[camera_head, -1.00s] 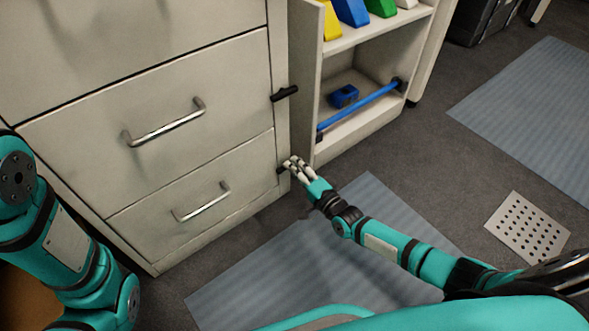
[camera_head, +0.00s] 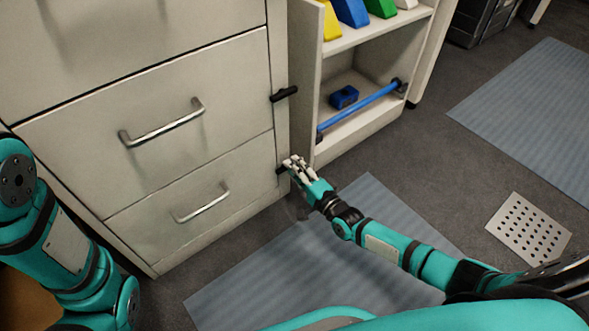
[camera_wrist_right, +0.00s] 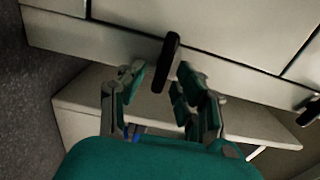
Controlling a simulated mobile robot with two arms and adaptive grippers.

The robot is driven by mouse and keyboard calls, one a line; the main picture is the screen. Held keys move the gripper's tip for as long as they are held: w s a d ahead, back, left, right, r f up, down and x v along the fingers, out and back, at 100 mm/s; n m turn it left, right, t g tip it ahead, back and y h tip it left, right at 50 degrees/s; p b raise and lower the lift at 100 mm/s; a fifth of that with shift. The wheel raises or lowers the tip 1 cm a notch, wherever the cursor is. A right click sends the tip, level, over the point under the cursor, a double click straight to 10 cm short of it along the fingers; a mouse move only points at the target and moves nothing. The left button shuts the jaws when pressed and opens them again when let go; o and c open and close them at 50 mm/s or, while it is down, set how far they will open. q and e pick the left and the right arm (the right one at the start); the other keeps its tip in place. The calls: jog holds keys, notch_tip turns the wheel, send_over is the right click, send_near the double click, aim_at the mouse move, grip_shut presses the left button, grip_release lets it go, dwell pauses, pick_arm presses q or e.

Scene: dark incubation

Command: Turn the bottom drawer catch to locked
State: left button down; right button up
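The bottom drawer (camera_head: 165,205) is closed in the cream cabinet, with a silver bar handle. Its black catch (camera_wrist_right: 166,62) sits on the frame at the drawer's right side. In the head view the catch (camera_head: 280,170) is small and partly hidden by my right gripper (camera_head: 290,164). In the wrist view the catch stands between the fingertips of my right gripper (camera_wrist_right: 156,80), which are apart with a gap showing on both sides of it. I cannot tell whether a finger touches it. My left arm shows at the left; its gripper is out of view.
A second black catch (camera_head: 284,94) sits higher, beside the drawer above (camera_head: 90,140). A shelf unit (camera_head: 345,50) with a blue bar (camera_head: 358,106) and a blue object (camera_head: 344,96) stands right of the cabinet.

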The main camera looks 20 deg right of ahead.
jog(key=v, duration=1.2)
dwell(0.4)
jog(key=shift+r, duration=0.15)
